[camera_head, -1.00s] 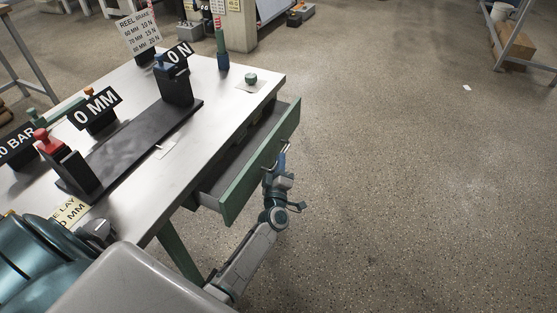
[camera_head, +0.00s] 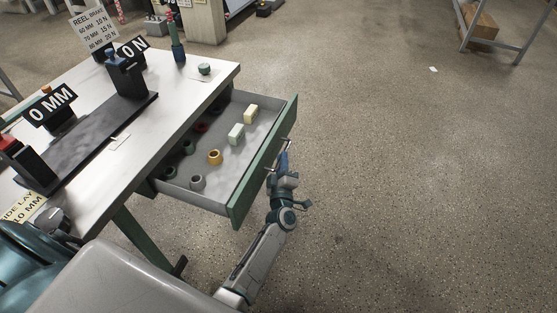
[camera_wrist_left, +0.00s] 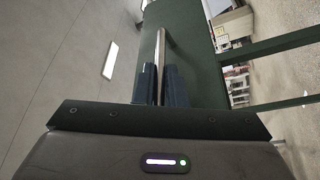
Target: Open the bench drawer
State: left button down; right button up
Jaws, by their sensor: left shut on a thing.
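The bench drawer (camera_head: 262,172) has a green front and a grey inside, and it stands well out from the bench (camera_head: 170,125). Its metal bar handle (camera_head: 287,146) is on the front. My left gripper (camera_head: 282,161) is shut on this handle from the front side. In the left wrist view the two dark fingers (camera_wrist_left: 160,86) close around the handle bar (camera_wrist_left: 160,48), with the green drawer front (camera_wrist_left: 195,60) behind. My right gripper is not in view.
In the drawer lie an orange ring (camera_head: 214,157), a grey ring (camera_head: 197,182), a red piece (camera_head: 202,127), green pieces and two pale blocks (camera_head: 236,134). A black coating fixture (camera_head: 95,125) stands on the bench top.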

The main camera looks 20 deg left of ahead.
pick_arm(q)
jog(key=c, duration=1.5)
grip_release()
